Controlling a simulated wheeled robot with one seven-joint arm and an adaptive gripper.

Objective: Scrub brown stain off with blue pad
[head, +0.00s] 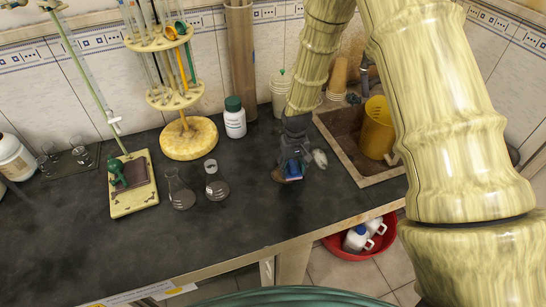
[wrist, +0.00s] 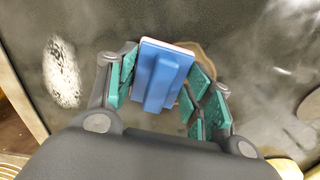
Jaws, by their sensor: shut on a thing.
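The brown stain (head: 278,175) shows at the left side of the pad in the head view. In the wrist view a brownish edge of the stain (wrist: 206,52) shows beside the pad; the pad hides much of it. I cannot tell whether the pad touches the bench.
A whitish patch (head: 320,158) lies right of my gripper. Two flasks (head: 217,183) (head: 179,192) stand to the left. A white bottle with a green cap (head: 235,120) stands behind. The sink (head: 345,150) holds a yellow jug (head: 377,128). The front bench is clear.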

